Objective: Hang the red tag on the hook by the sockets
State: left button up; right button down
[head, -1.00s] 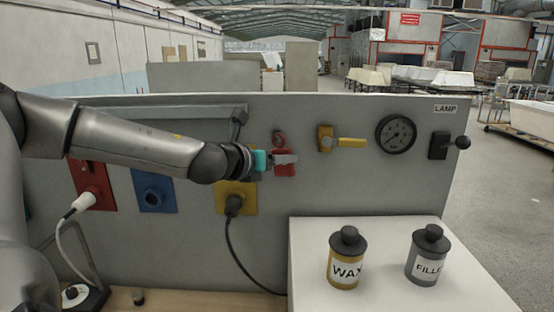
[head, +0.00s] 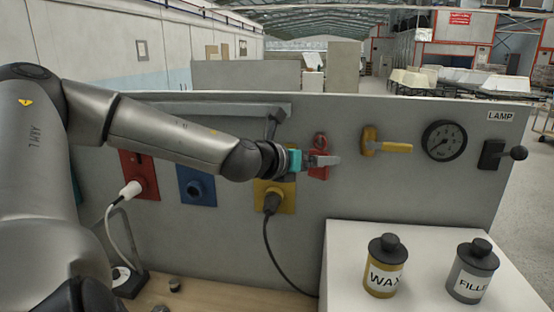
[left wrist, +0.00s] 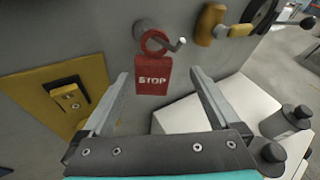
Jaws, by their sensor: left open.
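The red tag (left wrist: 152,76), marked STOP, hangs below its red ring (left wrist: 155,42) in the left wrist view. The ring is around the grey hook (left wrist: 174,45), whose bent end sticks out to the right. In the head view the tag (head: 319,172) is partly hidden behind my left gripper (head: 331,160). My left gripper is open, its two fingers reaching up either side of the tag's lower part in the wrist view, with gaps visible between fingers and tag. The yellow socket (head: 288,194) is left of and below the tag. My right gripper is out of view.
Right of the hook are a yellow-handled valve (head: 388,146), a gauge (head: 444,140) and a lamp lever (head: 494,154). Red (head: 134,165) and blue (head: 207,190) sockets are at left. A black cable (head: 268,245) hangs down. WAX (head: 383,277) and FILLER (head: 469,282) cans stand on a white block (head: 345,240).

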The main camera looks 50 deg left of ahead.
pick_arm(q)
jog(key=b+v, duration=0.3)
jog(key=v, duration=1)
